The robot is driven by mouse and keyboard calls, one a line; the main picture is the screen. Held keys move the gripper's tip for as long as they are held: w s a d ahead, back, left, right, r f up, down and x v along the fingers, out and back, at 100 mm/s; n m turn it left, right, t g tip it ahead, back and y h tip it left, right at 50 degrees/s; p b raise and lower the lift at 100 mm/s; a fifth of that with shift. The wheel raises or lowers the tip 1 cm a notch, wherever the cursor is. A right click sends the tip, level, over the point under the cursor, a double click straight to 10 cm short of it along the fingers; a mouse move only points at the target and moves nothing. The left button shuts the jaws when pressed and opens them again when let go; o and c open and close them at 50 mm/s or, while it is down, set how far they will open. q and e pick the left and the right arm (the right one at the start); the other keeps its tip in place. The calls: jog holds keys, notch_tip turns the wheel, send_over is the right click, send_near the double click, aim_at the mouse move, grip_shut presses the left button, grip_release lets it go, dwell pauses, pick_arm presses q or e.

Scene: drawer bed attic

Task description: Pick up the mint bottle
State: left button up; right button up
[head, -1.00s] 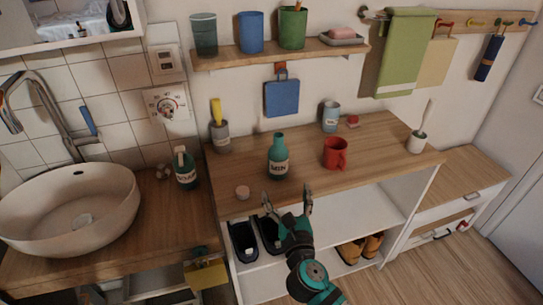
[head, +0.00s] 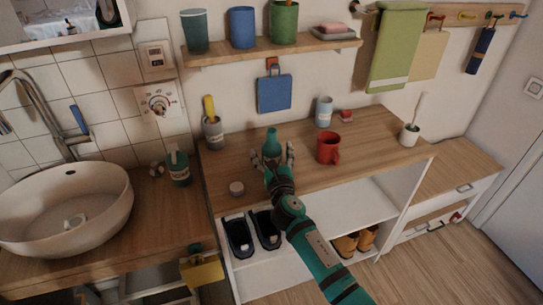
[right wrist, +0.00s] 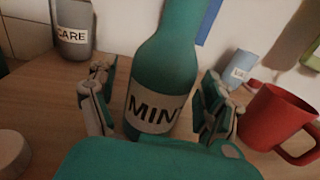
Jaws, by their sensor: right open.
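The teal mint bottle (head: 272,143) stands upright on the wooden counter (head: 370,142). In the right wrist view the bottle (right wrist: 163,75) fills the middle, its pale label reading "MIN" with the rest cut off at the side. My right gripper (head: 271,160) is at the bottle from the front. Its fingers (right wrist: 160,105) are open, one on each side of the bottle, with a visible gap on the left side; contact on the right cannot be told. The bottle's lower part is hidden behind my gripper. My left gripper is not in view.
A red mug (head: 328,147) stands close right of the bottle, and a small pale round object (head: 236,188) lies to the front left. A grey cup (head: 212,132) and a light blue cup (head: 324,111) stand further back. A shelf (head: 270,49) hangs above.

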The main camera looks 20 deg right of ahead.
aim_at(273, 147)
jog(key=shift+w, duration=0.25)
jog(key=shift+c, duration=0.5)
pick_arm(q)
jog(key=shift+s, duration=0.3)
pick_arm(e)
jog(key=c, duration=1.2)
jog(key=shift+r, duration=0.2)
jog(key=shift+c, duration=0.2)
jog(key=shift+r, duration=0.25)
notch_tip(273, 147, up, 3)
jog(key=shift+r+p, duration=0.1)
jog(key=shift+p, duration=0.9)
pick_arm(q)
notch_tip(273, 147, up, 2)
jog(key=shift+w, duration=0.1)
pick_arm(e)
jog(key=s, duration=1)
jog(key=s+r, duration=0.1)
jog(key=s, duration=0.5)
jog(key=shift+c, duration=0.2)
